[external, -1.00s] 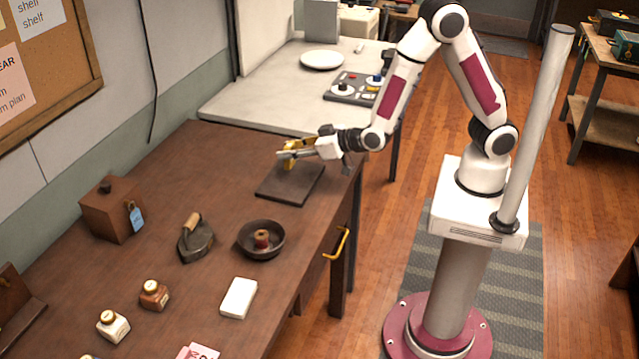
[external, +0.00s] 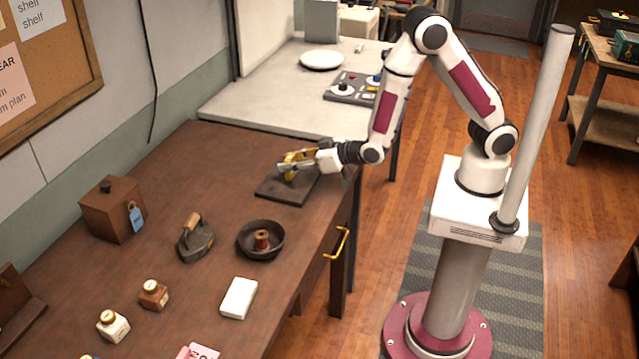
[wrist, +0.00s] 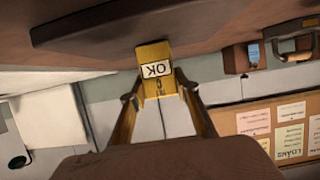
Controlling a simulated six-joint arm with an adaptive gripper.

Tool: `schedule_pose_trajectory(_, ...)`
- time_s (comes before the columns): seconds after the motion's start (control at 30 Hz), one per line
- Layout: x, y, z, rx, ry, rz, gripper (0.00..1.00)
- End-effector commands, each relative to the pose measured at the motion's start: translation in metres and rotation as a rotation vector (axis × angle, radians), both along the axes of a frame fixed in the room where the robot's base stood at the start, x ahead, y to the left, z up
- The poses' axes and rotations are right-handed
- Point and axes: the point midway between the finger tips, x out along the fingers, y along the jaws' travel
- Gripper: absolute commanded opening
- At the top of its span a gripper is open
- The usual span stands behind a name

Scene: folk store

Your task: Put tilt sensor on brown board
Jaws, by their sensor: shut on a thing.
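The yellow tilt sensor, marked OK, shows in the wrist view (wrist: 155,52) between the tips of my two fingers. My gripper (external: 288,164) is shut on it, and it also shows in the wrist view (wrist: 160,88). In the external view the sensor is a small yellow shape partly hidden by the fingers. The flat brown board (external: 282,190) lies on the dark wooden table, directly below my gripper. The sensor is low over the board's far part; I cannot tell whether it touches.
A dark round bowl (external: 275,249) with a spool, an old iron (external: 196,240) and a brown box (external: 112,210) with a blue tag stand nearer the camera. A white block (external: 238,298) lies in front. A pale table (external: 250,105) adjoins behind.

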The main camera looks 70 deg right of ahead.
Motion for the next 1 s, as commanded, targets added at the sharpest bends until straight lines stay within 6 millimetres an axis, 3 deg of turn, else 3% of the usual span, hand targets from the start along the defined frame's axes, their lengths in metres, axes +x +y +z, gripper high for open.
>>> schedule_pose_trajectory(0.27,0.0001,0.0000,-0.0027,-0.001,0.001,0.000,0.08)
schedule_pose_trajectory(0.3,-0.0001,-0.0001,-0.0033,-0.001,0.001,0.000,0.33)
schedule_pose_trajectory(0.37,0.0000,0.0000,-0.0029,0.000,0.001,0.000,0.47)
schedule_pose_trajectory(0.87,0.0001,0.0000,0.0002,0.000,-0.001,0.000,0.47)
schedule_pose_trajectory(1.0,-0.0079,0.0005,0.0034,-0.001,0.001,0.001,0.47)
